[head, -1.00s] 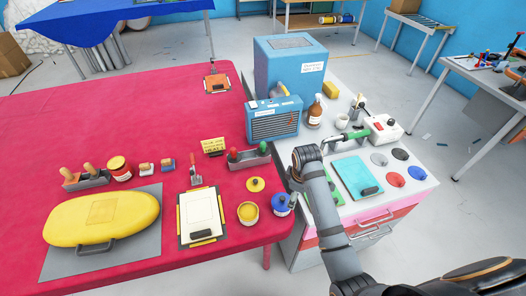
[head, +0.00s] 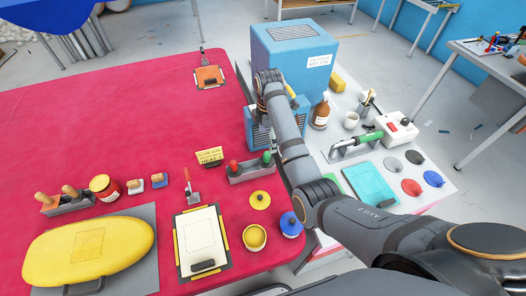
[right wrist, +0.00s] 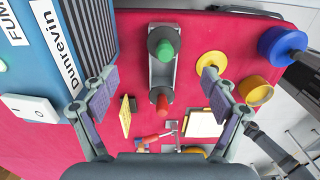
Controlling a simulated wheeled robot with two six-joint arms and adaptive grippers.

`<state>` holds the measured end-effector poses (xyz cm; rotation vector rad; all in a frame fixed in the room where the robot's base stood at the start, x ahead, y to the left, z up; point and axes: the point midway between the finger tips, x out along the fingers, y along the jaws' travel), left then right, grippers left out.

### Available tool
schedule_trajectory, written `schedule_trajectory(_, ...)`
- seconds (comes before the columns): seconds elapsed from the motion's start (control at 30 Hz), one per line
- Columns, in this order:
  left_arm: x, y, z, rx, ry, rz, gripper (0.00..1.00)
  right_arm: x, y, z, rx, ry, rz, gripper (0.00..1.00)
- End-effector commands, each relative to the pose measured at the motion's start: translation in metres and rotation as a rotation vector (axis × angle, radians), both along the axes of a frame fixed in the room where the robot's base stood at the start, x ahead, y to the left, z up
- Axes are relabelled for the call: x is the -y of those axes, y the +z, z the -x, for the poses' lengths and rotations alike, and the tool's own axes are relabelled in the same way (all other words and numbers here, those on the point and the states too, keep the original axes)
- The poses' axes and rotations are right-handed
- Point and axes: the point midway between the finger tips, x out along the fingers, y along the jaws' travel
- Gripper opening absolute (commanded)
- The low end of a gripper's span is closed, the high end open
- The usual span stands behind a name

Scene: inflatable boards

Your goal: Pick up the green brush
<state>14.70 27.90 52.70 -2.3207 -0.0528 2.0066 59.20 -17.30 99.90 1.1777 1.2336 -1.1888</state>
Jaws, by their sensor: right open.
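The green brush (head: 267,157) stands handle up in a grey holder (head: 250,173) on the red table, beside the red brush (head: 234,167). In the right wrist view the green handle (right wrist: 164,49) is at the far end of the holder, and the red one (right wrist: 162,99) is at the near end. My right gripper (right wrist: 158,84) is open and empty. Its fingers are spread wide above the holder, apart from both handles. In the head view my arm hides the fingers. My left gripper is not in view.
The blue fume box (head: 294,50) and the blue grilled unit (head: 255,131) stand close to my right arm. A yellow sign (head: 210,156), a yellow pot (head: 255,238) and a blue pot (head: 291,225) are near the holder. The table's far left part is clear.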

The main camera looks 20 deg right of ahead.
Motion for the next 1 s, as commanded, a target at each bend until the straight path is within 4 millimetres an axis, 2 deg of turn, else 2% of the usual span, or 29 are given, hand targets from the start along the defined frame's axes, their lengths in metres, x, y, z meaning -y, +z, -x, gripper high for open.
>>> schedule_trajectory(0.07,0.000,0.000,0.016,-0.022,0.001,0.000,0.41,0.000,-0.004,0.000,-0.002,0.000,0.000,0.86)
schedule_trajectory(0.2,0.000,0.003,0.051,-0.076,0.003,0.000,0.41,0.000,-0.026,0.001,-0.003,-0.001,0.000,0.86)
schedule_trajectory(0.3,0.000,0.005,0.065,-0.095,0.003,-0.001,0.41,0.000,-0.043,0.001,-0.003,-0.002,0.000,0.86)
schedule_trajectory(0.43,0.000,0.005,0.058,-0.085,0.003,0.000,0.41,0.000,-0.052,0.000,0.001,-0.003,0.000,0.86)
schedule_trajectory(0.57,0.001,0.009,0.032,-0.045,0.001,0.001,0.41,-0.001,-0.056,0.001,-0.001,-0.002,0.000,0.86)
schedule_trajectory(0.67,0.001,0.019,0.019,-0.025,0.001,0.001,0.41,-0.003,-0.070,0.000,-0.004,-0.002,0.000,0.86)
schedule_trajectory(0.8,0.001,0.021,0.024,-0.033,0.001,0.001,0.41,-0.004,-0.095,0.000,-0.002,-0.002,0.000,0.86)
schedule_trajectory(1.0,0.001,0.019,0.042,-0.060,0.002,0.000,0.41,-0.004,-0.105,-0.001,0.001,-0.002,0.000,0.86)
